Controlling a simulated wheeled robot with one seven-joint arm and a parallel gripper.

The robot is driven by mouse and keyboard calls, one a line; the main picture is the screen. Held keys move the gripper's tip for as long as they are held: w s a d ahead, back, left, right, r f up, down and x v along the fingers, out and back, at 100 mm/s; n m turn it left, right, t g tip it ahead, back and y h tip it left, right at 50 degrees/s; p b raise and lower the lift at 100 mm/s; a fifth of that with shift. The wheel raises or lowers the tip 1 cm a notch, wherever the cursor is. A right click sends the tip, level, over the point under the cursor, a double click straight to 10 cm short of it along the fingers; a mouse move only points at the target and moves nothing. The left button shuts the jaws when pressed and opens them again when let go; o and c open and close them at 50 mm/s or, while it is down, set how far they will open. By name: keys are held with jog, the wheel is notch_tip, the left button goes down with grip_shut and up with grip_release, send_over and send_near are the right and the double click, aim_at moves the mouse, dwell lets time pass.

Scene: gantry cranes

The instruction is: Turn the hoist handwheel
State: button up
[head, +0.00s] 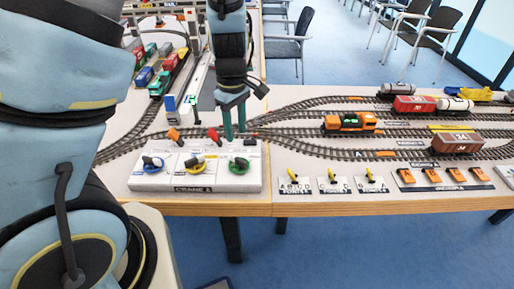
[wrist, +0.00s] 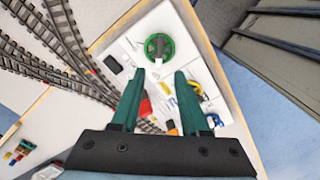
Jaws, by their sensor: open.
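The white control panel marked CRANE A (head: 190,184) lies at the table's front edge. It carries a blue handwheel (head: 152,163), a yellow handwheel (head: 195,163) and a green handwheel (head: 239,165); I cannot read which is the hoist. My gripper (head: 234,134) points down over the panel's back right part, behind the green handwheel, open and with nothing between its fingers. In the wrist view the green handwheel (wrist: 159,46) lies beyond the fingertips, clear of them. The yellow handwheel (wrist: 191,90) is partly hidden by the right finger.
An orange lever (head: 173,134) and a red lever (head: 213,134) stand along the panel's back. Tracks with an orange locomotive (head: 350,122) and wagons run behind and right. Small yellow point levers (head: 332,176) and orange switches (head: 432,175) sit to the right.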

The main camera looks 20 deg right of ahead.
aim_at(239, 158)
notch_tip(239, 158, down, 11)
jog(key=shift+r, duration=0.1)
dwell(0.4)
jog(key=shift+c, duration=0.3)
grip_shut()
